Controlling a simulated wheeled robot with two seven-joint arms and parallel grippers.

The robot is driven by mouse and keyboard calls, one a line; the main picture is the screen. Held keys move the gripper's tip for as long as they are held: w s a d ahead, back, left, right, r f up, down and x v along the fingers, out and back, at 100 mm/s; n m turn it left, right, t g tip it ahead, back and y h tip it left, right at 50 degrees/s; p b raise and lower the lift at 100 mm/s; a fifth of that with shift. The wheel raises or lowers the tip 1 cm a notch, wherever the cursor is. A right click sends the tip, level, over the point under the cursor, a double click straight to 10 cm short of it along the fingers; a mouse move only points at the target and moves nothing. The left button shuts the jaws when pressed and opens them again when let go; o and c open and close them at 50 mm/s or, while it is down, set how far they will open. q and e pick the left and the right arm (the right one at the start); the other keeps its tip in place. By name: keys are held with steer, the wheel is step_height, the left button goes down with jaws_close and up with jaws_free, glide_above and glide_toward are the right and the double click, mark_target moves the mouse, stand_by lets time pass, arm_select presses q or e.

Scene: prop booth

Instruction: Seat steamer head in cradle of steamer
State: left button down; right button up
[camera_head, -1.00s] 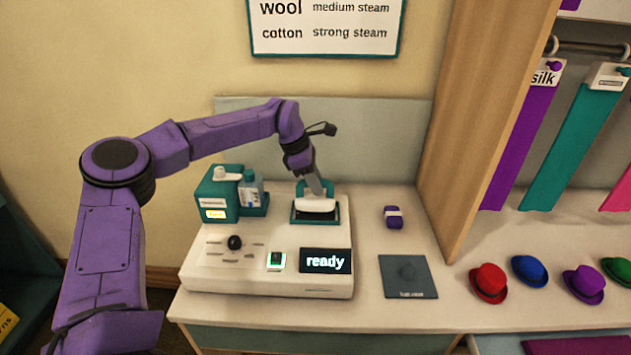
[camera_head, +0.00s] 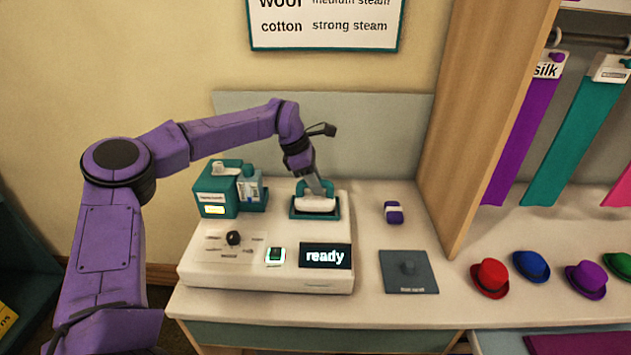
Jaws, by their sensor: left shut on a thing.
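The steamer (camera_head: 265,277) is a white box on the counter with a black knob, a lit green switch and a display reading "ready". Its teal cradle (camera_head: 296,214) is at the back right of its top. The white steamer head (camera_head: 316,204) lies level at the cradle, within its teal rim. Whether it rests fully on the cradle floor cannot be told. My left gripper (camera_head: 318,190) reaches down from above and is shut on the steamer head; its fingertips are partly hidden. My right gripper is not in view.
A teal tank (camera_head: 216,194) and a small bottle (camera_head: 250,187) stand at the steamer's back left. A purple-and-white item (camera_head: 393,212) and a dark mat (camera_head: 408,272) lie to the right. Several small hats sit beyond a wooden partition (camera_head: 490,120).

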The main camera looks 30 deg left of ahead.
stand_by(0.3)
arm_select(q)
steer(key=shift+f+b, duration=0.4)
steer(key=shift+f, duration=0.15)
steer(key=c, duration=0.9)
jaws_free()
steer(key=shift+o, duration=0.2)
steer(key=b+v, duration=0.1)
steer(key=v, duration=0.9)
steer(key=shift+r, duration=0.3)
